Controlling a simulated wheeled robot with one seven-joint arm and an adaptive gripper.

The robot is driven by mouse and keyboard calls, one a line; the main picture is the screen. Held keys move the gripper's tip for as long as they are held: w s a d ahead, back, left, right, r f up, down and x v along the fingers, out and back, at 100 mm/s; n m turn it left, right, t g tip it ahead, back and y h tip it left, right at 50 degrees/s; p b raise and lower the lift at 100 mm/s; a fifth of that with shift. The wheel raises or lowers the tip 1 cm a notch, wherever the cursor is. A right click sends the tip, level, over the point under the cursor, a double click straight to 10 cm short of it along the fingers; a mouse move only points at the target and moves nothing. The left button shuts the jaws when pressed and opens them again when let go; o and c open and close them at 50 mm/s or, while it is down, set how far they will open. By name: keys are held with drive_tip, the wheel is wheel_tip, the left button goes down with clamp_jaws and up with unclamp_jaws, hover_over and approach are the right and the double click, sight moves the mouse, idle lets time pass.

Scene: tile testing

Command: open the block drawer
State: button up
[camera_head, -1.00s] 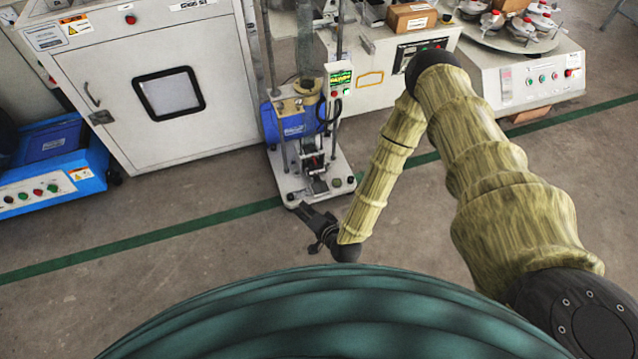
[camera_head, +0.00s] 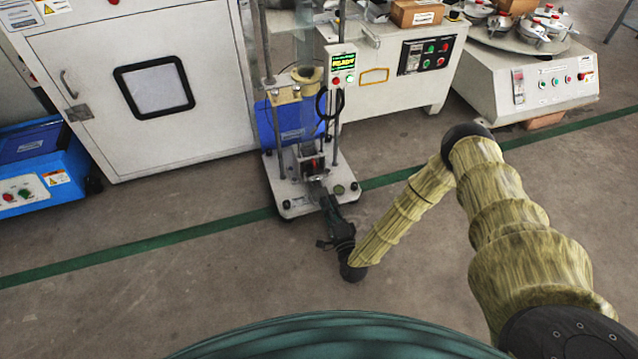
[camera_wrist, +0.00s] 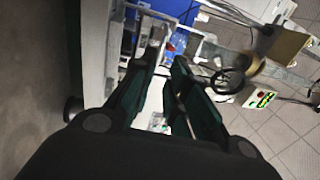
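The testing machine with the blue body (camera_head: 290,122) stands on a white base plate (camera_head: 292,203) in the head view. Low on its front is a small dark and grey block assembly with a red part (camera_head: 312,164), which I take for the block drawer. I cannot tell how far the drawer is out. My gripper (camera_head: 325,199) is at the front edge of the base plate, just before this assembly, pointing at it. In the wrist view my gripper (camera_wrist: 166,56) has its two dark fingers apart, with a gap between them. The red part (camera_wrist: 178,40) shows beyond the tips. Contact cannot be seen.
A vertical rod and a control box with a green display (camera_head: 343,66) rise at the machine's right. A large white cabinet (camera_head: 160,90) stands left, and a blue unit (camera_head: 45,165) farther left. A white machine (camera_head: 530,80) is at right. The floor in front is clear.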

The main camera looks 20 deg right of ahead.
sight(319, 178)
drive_tip(key=w+b, duration=0.1)
drive_tip(key=w, duration=0.2)
drive_tip(key=w+r+b, duration=0.1)
drive_tip(key=w, duration=0.2)
drive_tip(key=w+b, duration=0.2)
drive_tip(key=w, duration=0.1)
drive_tip(key=shift+a+r, duration=0.1)
drive_tip(key=shift+r, duration=0.1)
drive_tip(key=shift+w+r, duration=0.25)
drive_tip(key=shift+w, duration=0.45)
clamp_jaws()
